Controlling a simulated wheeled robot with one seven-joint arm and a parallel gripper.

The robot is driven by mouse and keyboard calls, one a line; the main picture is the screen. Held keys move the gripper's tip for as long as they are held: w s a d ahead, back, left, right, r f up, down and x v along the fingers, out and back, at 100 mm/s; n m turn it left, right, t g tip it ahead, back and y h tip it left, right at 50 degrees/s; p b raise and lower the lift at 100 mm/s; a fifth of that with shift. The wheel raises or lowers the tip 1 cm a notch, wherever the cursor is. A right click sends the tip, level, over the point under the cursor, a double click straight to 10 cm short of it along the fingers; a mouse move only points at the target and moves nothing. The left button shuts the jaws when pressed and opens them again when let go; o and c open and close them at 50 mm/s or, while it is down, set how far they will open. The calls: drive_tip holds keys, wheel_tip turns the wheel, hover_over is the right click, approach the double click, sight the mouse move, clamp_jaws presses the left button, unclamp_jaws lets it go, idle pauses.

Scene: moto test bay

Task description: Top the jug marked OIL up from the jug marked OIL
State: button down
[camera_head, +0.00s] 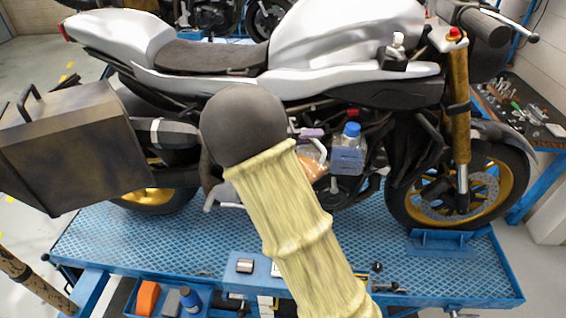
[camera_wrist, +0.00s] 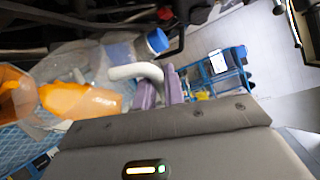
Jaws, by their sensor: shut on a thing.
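In the wrist view my gripper (camera_wrist: 163,90) has its purple fingers shut on the white handle of a clear jug (camera_wrist: 52,72). The jug is tilted, and amber liquid (camera_wrist: 80,99) lies in it. A second patch of amber (camera_wrist: 14,92) shows at the left edge; I cannot tell whether it belongs to this jug. In the head view the held jug (camera_head: 316,153) is partly hidden by my arm, with my gripper (camera_head: 311,133) at its handle. A clear vessel with a blue cap (camera_head: 351,130) stands just right of it; it also shows in the wrist view (camera_wrist: 156,41). No OIL mark is readable.
A silver motorcycle (camera_head: 340,35) stands on a blue lift platform (camera_head: 150,245), close behind the jugs. A blue holder (camera_head: 346,161) surrounds the capped vessel's lower part. An orange item (camera_head: 147,298) and a blue bottle (camera_head: 191,300) lie along the front tray. A tool bench (camera_head: 520,105) is at right.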

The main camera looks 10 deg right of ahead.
sight(319, 160)
drive_tip(key=shift+w+a+r+n, duration=0.35)
drive_tip(key=shift+w+r+n, duration=0.15)
drive_tip(key=shift+w, duration=0.1)
idle(2.7)
drive_tip(key=shift+s+d+f+m+b, duration=0.4)
drive_tip(key=shift+s+f+m+b, duration=0.3)
drive_tip(key=shift+b, duration=0.2)
drive_tip(key=shift+s+d+f+m+b, duration=0.3)
drive_tip(key=shift+s+b, duration=0.1)
drive_tip(key=shift+s, duration=0.1)
drive_tip(key=shift+w, duration=0.1)
drive_tip(key=shift+s+d+f+m+y+b, duration=0.15)
drive_tip(key=shift+s+f+m+y+b, duration=0.1)
drive_tip(key=shift+f+b, duration=0.3)
drive_tip(key=shift+s+d+f+m+y+b, duration=0.1)
drive_tip(key=shift+s+f+m+y+b, duration=0.2)
drive_tip(key=shift+b, duration=0.3)
drive_tip(key=shift+s+d+f+m+t+b, duration=0.2)
drive_tip(key=shift+s+f+m+t+b, duration=0.1)
drive_tip(key=shift+f+b, duration=0.3)
drive_tip(key=shift+s+r, duration=0.15)
